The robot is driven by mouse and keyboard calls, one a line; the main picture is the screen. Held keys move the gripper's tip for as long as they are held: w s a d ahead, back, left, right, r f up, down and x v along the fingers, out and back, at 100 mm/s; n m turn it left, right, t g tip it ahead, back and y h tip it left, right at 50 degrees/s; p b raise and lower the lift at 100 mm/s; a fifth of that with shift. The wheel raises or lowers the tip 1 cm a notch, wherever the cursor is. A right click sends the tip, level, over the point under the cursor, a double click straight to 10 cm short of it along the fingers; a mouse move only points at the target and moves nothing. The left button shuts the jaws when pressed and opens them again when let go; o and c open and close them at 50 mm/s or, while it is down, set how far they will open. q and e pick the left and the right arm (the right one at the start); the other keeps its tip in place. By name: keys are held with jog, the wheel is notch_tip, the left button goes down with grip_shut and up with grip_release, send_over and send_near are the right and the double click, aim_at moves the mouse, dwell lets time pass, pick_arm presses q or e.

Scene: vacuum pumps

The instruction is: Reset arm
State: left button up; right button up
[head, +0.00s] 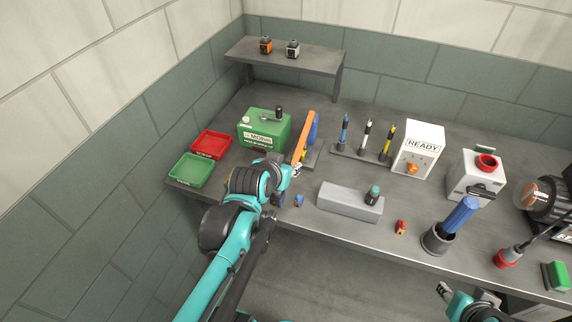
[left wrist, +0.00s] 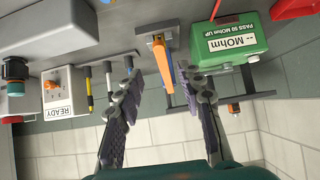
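My left arm comes in from the bottom of the head view, and its gripper (head: 287,172) is above the front left part of the bench. In the left wrist view this gripper (left wrist: 166,84) has its two dark fingers wide apart, with nothing held between them. An orange lever on a stand (head: 303,137) is just beyond it; the lever also shows between the fingers in the left wrist view (left wrist: 163,63). My right gripper (head: 464,295) is partly in view at the bottom right of the head view, below the bench front; its finger opening is unclear.
The bench (head: 260,226) holds a green MOhm meter (head: 265,131), red (head: 211,144) and green (head: 191,170) trays, a grey block (head: 348,202), a READY box (head: 417,151) and a blue-handled tool in a dark cup (head: 456,220). A raised shelf (head: 270,57) stands behind.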

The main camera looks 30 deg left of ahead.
pick_arm(q)
jog(key=s+d+f+m+g+h, duration=0.1)
jog(key=s+d, duration=0.3)
jog(key=d, duration=0.2)
jog(key=s+d+f+m+g+h, duration=0.1)
jog(key=s+d+f+g, duration=0.1)
jog(key=s+d, duration=0.2)
jog(key=d, duration=0.3)
jog(key=shift+s+f+m, duration=0.2)
jog(key=shift+s+m, duration=0.1)
jog(key=shift+s, duration=0.05)
